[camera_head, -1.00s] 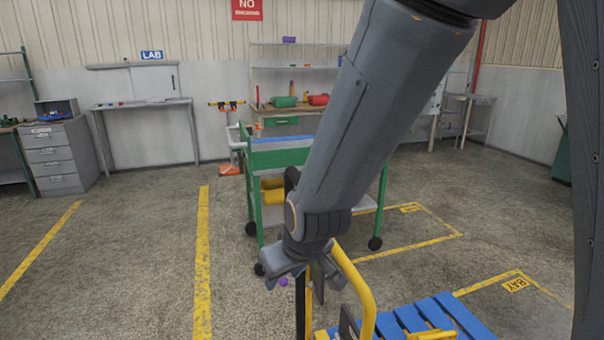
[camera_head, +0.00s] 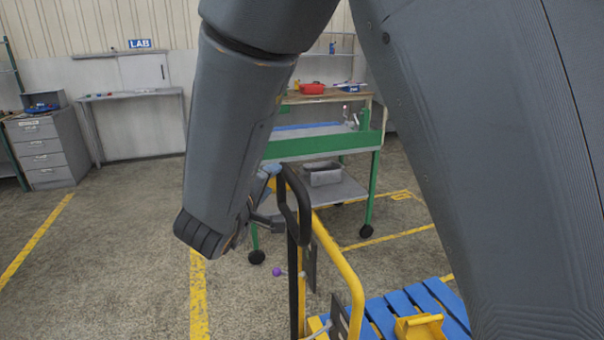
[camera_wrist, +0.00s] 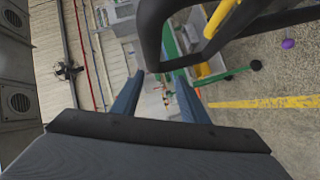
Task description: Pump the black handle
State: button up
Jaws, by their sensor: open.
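The black handle (camera_head: 304,210) is an upright loop on top of a dark post, beside a yellow tubular frame, in the head view. In the wrist view the loop (camera_wrist: 151,40) crosses the top of the picture, close to the fingertips. My gripper (camera_head: 268,195) is at the left side of the loop, pointing toward it, and is partly hidden behind it. In the wrist view my gripper (camera_wrist: 160,77) is open, with its two fingers apart. One bar of the loop appears at the gap between the fingertips; I cannot tell whether it is inside.
A purple knob (camera_head: 277,272) sticks out beside the post. The yellow tubular frame (camera_head: 340,265) and a blue slatted pallet (camera_head: 385,312) are to the right. A green cart (camera_head: 330,145) stands behind. Open floor lies to the left, around a yellow line (camera_head: 198,300).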

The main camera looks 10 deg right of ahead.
aim_at(288, 181)
jog(key=d+h, duration=0.1)
jog(key=s+d+h, duration=0.1)
jog(key=d+h, duration=0.1)
jog(key=shift+s+g, duration=0.3)
jog(key=shift+g, duration=0.1)
jog(key=shift+w+d, duration=0.15)
jog(key=shift+d, duration=0.15)
jog(key=p+x, duration=0.1)
jog(key=x, duration=0.6)
jog(key=shift+w, duration=0.1)
grip_shut()
